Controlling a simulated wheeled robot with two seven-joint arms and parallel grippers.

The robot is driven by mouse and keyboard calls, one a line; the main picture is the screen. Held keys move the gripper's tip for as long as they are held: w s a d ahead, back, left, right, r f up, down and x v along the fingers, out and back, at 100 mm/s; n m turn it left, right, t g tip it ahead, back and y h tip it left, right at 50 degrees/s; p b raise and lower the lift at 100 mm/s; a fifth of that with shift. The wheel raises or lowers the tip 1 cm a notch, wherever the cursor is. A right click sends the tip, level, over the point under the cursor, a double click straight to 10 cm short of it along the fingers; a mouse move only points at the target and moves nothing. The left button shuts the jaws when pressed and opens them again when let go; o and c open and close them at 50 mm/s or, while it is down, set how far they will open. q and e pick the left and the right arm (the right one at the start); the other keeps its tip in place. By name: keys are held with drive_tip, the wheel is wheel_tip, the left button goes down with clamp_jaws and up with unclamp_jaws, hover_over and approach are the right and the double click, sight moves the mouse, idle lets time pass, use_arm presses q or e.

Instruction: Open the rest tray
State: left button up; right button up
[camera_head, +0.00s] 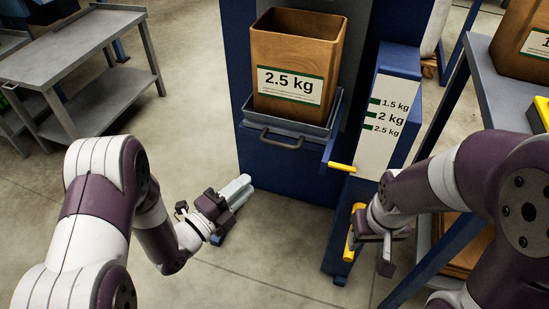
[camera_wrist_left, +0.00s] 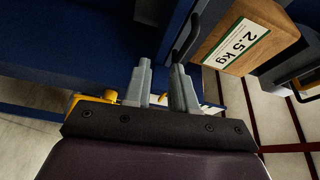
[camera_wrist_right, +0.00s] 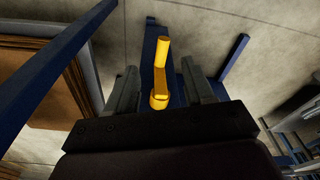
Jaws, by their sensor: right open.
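A grey tray (camera_head: 331,121) with a dark handle (camera_head: 281,140) sits on the front of the blue machine, under a brown box marked 2.5 kg. I cannot tell whether it is the rest tray. My left gripper (camera_head: 238,190) is low and left of the handle, apart from it; in the left wrist view its fingers (camera_wrist_left: 160,72) stand a small gap apart with nothing between. My right gripper (camera_head: 370,238) is beside a lower yellow bar (camera_head: 355,232); in the right wrist view its open fingers (camera_wrist_right: 160,85) straddle a yellow bar (camera_wrist_right: 162,52). Contact is unclear.
The 2.5 kg box (camera_head: 297,55) stands above the tray. An upper yellow lever (camera_head: 342,167) juts out below the weight scale (camera_head: 390,110). A blue-framed table (camera_head: 490,85) stands at the right and a grey bench (camera_head: 75,55) at the left. The floor between is clear.

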sight(278, 142)
use_arm(q)
drive_tip(key=w+d+r+b, duration=0.1)
drive_tip(key=w+d, duration=0.1)
drive_tip(key=w, duration=0.1)
drive_tip(key=w+d+r+m+h+b, duration=0.1)
drive_tip(key=w+d+r, duration=0.1)
drive_tip(key=w+d, duration=0.1)
drive_tip(key=w+d+r+m+t+b, duration=0.1)
drive_tip(key=w+d+r, duration=0.1)
drive_tip(key=w+d, duration=0.1)
drive_tip(key=shift+w+d, duration=0.1)
drive_tip(key=shift+w, duration=0.05)
clamp_jaws()
